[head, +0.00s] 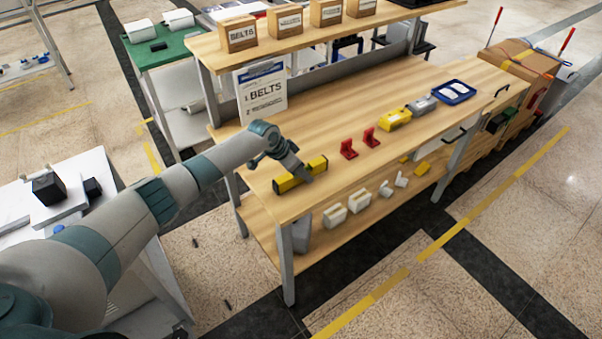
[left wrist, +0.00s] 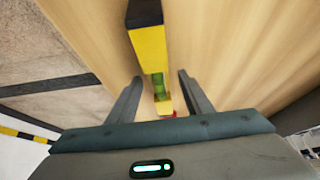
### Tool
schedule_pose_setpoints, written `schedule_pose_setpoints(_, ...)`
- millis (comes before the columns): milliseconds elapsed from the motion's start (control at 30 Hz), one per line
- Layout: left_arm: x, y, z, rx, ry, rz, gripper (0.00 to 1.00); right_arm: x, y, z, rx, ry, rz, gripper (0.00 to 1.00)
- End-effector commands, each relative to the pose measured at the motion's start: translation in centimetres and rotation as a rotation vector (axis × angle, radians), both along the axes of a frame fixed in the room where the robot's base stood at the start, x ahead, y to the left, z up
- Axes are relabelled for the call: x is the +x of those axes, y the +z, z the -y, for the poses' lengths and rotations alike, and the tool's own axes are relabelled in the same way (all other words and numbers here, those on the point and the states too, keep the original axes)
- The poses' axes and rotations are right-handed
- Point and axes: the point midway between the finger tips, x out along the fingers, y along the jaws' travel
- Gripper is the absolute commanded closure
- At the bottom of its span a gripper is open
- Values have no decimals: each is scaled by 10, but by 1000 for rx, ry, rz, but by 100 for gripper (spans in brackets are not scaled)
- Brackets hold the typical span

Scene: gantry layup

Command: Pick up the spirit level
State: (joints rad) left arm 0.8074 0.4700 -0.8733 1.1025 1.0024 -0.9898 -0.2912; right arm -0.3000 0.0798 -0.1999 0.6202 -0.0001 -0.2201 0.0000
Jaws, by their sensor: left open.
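The spirit level is a yellow bar with black ends (head: 288,184), lying on the wooden workbench (head: 330,130) near its left front edge. In the left wrist view the spirit level (left wrist: 149,55) runs from the top down between my fingers, with a green vial showing. My left gripper (head: 297,172) is above the level; in the left wrist view the left gripper (left wrist: 158,85) is open, with one finger on each side of the bar. Whether the fingers touch it I cannot tell. My right gripper is out of view.
Two red brackets (head: 371,138), a yellow item (head: 394,119), a grey item (head: 421,105) and a blue tray (head: 454,92) stand farther right on the bench. Cardboard boxes (head: 284,21) line the upper shelf.

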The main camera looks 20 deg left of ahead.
Motion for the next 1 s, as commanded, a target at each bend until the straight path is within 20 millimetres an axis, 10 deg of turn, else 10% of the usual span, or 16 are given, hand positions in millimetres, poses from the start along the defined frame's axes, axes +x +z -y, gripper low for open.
schedule_pose_setpoints(467, 0, -1, 1, 0, 0, 0, 54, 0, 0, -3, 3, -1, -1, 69)
schedule_pose_setpoints(700, 0, -1, 1, 0, 0, 0, 100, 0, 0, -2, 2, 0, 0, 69)
schedule_pose_setpoints(1000, 1, 1, 1, -1, 0, 2, 100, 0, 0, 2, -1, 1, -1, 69)
